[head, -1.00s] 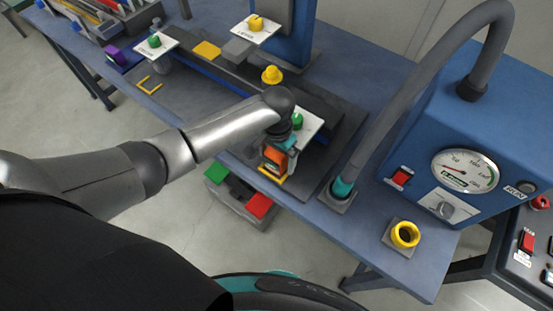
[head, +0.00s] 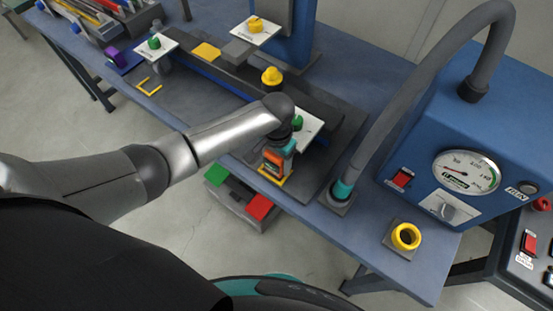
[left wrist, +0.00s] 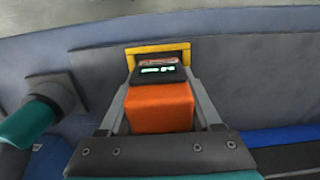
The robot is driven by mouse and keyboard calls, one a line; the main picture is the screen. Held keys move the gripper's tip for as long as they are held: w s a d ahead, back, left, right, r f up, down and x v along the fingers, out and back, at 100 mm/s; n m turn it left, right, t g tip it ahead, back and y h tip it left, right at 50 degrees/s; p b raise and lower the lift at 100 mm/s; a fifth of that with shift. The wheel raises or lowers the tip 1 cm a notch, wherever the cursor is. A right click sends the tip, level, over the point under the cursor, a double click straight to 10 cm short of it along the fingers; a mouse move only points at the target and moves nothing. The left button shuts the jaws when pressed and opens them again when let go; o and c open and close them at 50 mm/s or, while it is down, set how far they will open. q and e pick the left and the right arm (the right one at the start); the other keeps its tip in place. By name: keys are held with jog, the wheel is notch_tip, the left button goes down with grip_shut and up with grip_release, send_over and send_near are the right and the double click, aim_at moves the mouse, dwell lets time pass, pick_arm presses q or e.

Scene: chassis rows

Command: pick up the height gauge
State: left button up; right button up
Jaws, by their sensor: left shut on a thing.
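The height gauge (left wrist: 160,108) is an orange block with a dark top and a small lit display, seen in the left wrist view between my two fingers. It also shows as a small orange patch in the head view (head: 273,159), at the front edge of the blue bench. My left gripper (head: 274,169) is shut on it, with a finger along each side in the left wrist view (left wrist: 162,84). A yellow bracket outline (left wrist: 158,47) lies just beyond the gauge; I cannot tell whether the gauge is clear of the surface. My right gripper is not in view.
A grey hose (head: 410,95) ends in a teal nozzle close right of my left gripper. A white plate with a green knob (head: 298,123) is just behind it. A yellow ring (head: 406,237) sits front right. A grey bin (head: 238,200) is below the bench edge.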

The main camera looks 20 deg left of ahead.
pick_arm(q)
grip_shut()
jog(key=shift+r, duration=0.1)
